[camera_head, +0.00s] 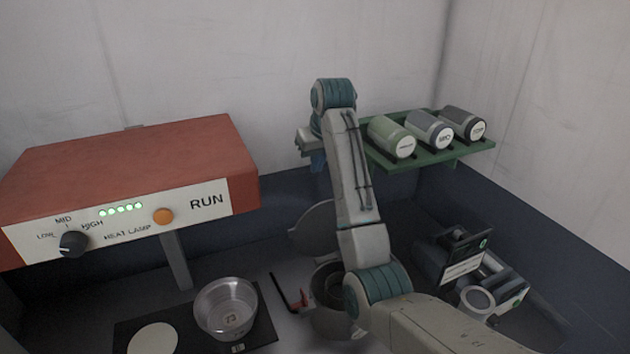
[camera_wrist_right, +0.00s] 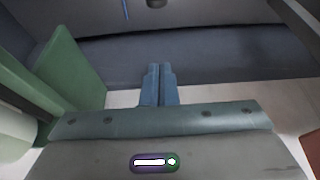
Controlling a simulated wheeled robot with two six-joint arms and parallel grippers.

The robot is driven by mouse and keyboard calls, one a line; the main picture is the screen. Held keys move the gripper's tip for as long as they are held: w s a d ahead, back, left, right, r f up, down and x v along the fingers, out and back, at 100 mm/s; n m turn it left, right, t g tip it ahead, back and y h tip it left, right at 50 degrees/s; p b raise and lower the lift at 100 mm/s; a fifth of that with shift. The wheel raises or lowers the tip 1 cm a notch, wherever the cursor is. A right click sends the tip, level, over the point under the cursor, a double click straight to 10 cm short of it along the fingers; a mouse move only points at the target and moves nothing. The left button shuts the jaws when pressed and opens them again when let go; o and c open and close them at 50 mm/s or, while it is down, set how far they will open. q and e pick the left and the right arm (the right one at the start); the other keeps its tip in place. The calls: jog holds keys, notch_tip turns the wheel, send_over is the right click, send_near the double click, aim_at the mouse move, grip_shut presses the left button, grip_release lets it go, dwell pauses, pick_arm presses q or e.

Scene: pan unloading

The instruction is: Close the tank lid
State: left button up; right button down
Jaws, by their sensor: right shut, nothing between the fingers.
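The tank (camera_head: 333,322) is a grey round metal pot on the counter in the head view. My right arm crosses in front of it and hides its right part. The lid (camera_head: 310,232) is a grey disc standing up behind the tank, open, partly hidden by my arm. My right gripper (camera_head: 317,162) is above the lid, beside the green shelf, apart from the lid. In the right wrist view its blue fingers (camera_wrist_right: 158,82) are together with nothing between them. My left gripper is not in view.
A green shelf (camera_head: 440,155) with three canisters stands right of my right gripper. A red heat lamp unit (camera_head: 130,165) is at left. A metal pan (camera_head: 226,308) sits on a black mat (camera_head: 262,330). Dark boxed equipment (camera_head: 460,262) stands at right.

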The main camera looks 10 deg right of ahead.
aim_at(323, 225)
notch_tip(323, 225, down, 9)
jog(key=s+p, duration=0.1)
jog(key=p, duration=0.2)
jog(key=shift+s, duration=0.15)
dwell(0.6)
